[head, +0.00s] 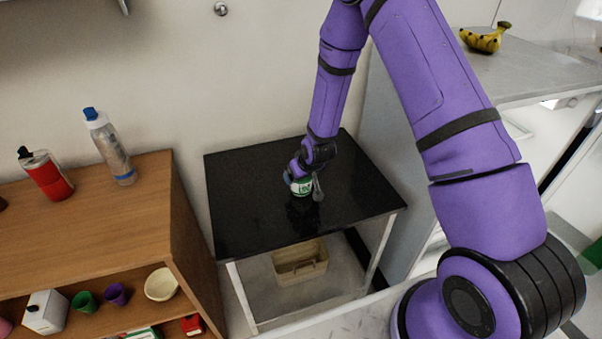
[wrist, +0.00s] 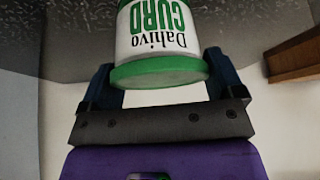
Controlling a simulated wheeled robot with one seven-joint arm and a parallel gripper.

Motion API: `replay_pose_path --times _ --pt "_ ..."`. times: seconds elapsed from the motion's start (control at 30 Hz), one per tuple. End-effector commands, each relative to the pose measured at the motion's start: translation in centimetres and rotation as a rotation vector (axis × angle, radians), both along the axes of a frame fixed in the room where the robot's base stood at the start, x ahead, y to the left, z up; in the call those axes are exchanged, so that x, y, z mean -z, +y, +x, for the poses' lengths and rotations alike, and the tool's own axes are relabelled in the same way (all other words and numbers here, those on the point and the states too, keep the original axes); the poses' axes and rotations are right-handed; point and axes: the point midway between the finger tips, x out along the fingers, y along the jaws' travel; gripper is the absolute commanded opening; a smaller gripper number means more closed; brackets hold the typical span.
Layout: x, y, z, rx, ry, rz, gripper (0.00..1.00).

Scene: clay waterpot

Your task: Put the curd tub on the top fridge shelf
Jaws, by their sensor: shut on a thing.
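The curd tub (wrist: 158,35) is white with green lettering and a green lid, and it shows upside down in the wrist view. In the head view the tub (head: 301,186) is at the middle of the black table. My gripper (wrist: 165,85) is shut on the tub, one finger on each side of it. In the head view my gripper (head: 303,182) partly hides the tub, and I cannot tell whether the tub touches the tabletop. The fridge (head: 540,70) stands at the right, partly behind my arm; its top shelf is not clear to see.
The black table (head: 245,200) is otherwise bare around the tub, with a beige basket (head: 300,262) below. A wooden shelf unit (head: 60,227) at left carries a red bottle (head: 47,175) and a clear bottle (head: 111,150). Bananas (head: 485,38) lie on the grey top at right.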

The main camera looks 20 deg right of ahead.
Motion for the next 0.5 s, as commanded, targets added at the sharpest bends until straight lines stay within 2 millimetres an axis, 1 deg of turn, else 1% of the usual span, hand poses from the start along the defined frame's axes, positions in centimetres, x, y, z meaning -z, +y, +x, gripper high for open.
replay_pose_path --times 0.03,0.07,0.1,0.33,0.5 --pt "0.1 0.0 0.0 0.000 0.000 0.000 0.92" --pt "0.1 0.0 0.0 0.000 0.000 0.000 0.99" --pt "0.1 0.0 0.0 0.000 0.000 0.000 1.00" --pt "-0.1 0.0 0.0 0.000 0.000 0.000 1.00" --pt "-1.2 -0.1 -0.5 0.000 0.000 0.000 1.00"
